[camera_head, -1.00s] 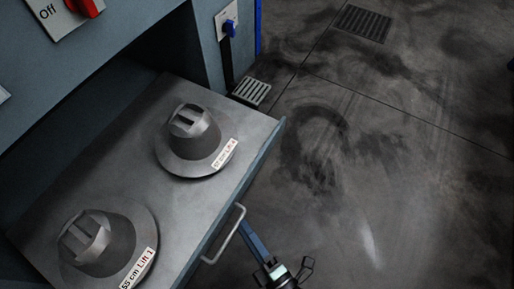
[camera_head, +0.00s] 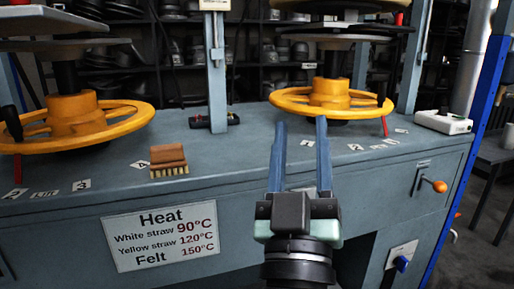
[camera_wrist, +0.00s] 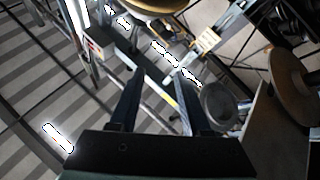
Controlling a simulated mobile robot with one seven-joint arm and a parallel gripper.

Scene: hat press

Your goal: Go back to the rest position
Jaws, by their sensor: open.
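My gripper (camera_head: 302,135) is open and empty in the head view. Its two long blue-grey fingers point up and stand apart in front of the machine's bench (camera_head: 240,130). In the wrist view my gripper (camera_wrist: 160,85) also shows its two dark fingers apart with nothing between them.
A brush (camera_head: 168,158) lies on the bench left of my gripper. Yellow handwheels (camera_head: 80,118) and (camera_head: 300,98) stand on the bench on either side. A heat sign (camera_head: 160,236) is on the front panel. A white box (camera_head: 443,121) sits at right.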

